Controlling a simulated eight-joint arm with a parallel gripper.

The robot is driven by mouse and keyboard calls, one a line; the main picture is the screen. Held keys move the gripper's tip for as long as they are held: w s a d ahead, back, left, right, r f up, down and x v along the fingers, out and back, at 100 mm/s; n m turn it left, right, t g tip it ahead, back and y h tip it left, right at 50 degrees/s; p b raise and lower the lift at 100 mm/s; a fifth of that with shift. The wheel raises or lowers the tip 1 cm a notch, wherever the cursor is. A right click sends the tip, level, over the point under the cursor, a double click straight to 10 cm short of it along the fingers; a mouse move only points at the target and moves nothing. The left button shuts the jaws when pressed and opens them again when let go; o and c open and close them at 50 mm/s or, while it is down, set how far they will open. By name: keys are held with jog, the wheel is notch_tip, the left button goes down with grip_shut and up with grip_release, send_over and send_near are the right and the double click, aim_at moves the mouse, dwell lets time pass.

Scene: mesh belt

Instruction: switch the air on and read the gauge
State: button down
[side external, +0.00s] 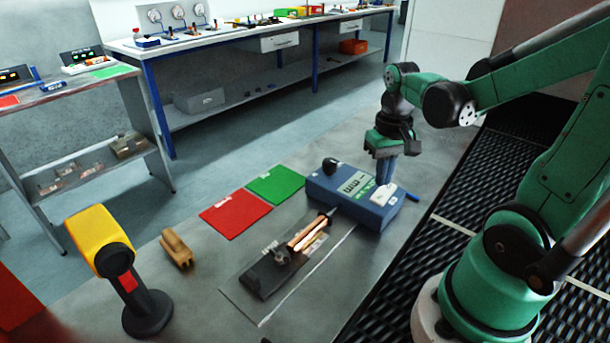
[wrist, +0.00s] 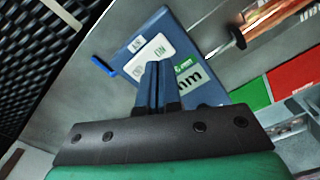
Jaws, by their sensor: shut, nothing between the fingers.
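A blue box (side external: 340,187) stands on the grey table with a black knob (side external: 330,166), a pale panel with dark marks (side external: 356,183) and a white rocker-like plate (side external: 383,196). My gripper (side external: 385,180) points down over the plate, its blue fingers shut and empty. In the wrist view the fingertips (wrist: 153,66) overlap the lower edge of the white plate (wrist: 147,53); I cannot tell whether they touch. A panel lettered "mm" (wrist: 190,75) lies beside them, partly hidden. Round white dial gauges (side external: 178,12) stand on the back bench, too small to read.
A green mat (side external: 275,184) and a red mat (side external: 235,214) lie left of the box. A dark fixture with copper-coloured rods (side external: 270,275) lies in front. A yellow scanner-like device (side external: 100,240) and a tan block (side external: 176,248) are further left. A blue pen-like stick (side external: 411,197) lies right.

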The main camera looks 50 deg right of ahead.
aim_at(379, 197)
jog(key=shift+r, duration=2.1)
jog(key=w+a+n+t, duration=0.2)
jog(key=a+n+t, duration=0.1)
jog(key=a, duration=0.3)
jog(key=w+a+r+n+t, duration=0.1)
jog(key=w+a+n+t, duration=0.2)
jog(key=a, duration=0.3)
jog(key=shift+a+r+t, duration=0.15)
jog(key=shift+a+t, duration=0.05)
jog(key=shift+t, duration=0.4)
